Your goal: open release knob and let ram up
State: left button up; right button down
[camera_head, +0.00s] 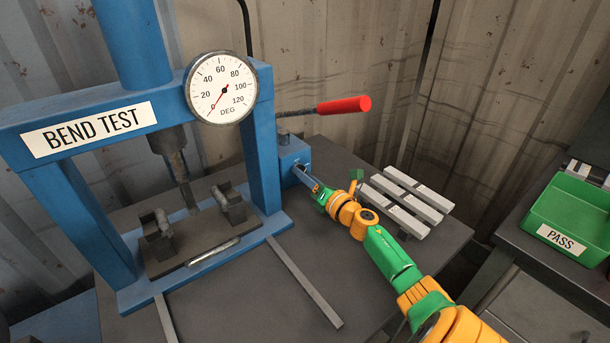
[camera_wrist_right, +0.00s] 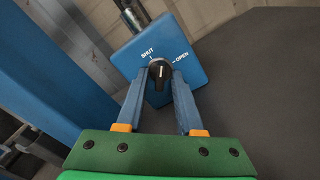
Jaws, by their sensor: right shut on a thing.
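The release knob (camera_wrist_right: 160,68) is black with a white mark, on the face of a blue block (camera_wrist_right: 185,35) lettered SHUT and OPEN. Its mark points roughly up, nearer SHUT than OPEN as far as I can tell. My right gripper (camera_wrist_right: 160,78) has its two blue-grey fingers closed on the sides of the knob. In the head view my right gripper (camera_head: 303,177) reaches the blue block (camera_head: 292,150), and the knob is mostly hidden. The dark ram (camera_head: 168,141) hangs from the blue press frame (camera_head: 265,140), its tip low between two supports. My left gripper is not in view.
A red-handled lever (camera_head: 343,105) sticks out above the block. A round gauge (camera_head: 221,88) has its needle at the low end. A short metal rod (camera_head: 213,251) lies by the supports. Pale bars (camera_head: 405,200) lie right of my gripper. A green PASS tray (camera_head: 570,210) stands far right.

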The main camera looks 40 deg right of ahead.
jog(key=m+p, duration=0.1)
jog(key=m, duration=0.4)
jog(key=shift+m+p, duration=0.4)
jog(key=shift+m, duration=2)
jog(key=c, duration=0.9)
grip_release()
jog(key=shift+s+a+p, duration=0.25)
jog(key=shift+s, duration=1.55)
jog(key=shift+s+a+p, duration=0.2)
jog(key=shift+s, duration=1.55)
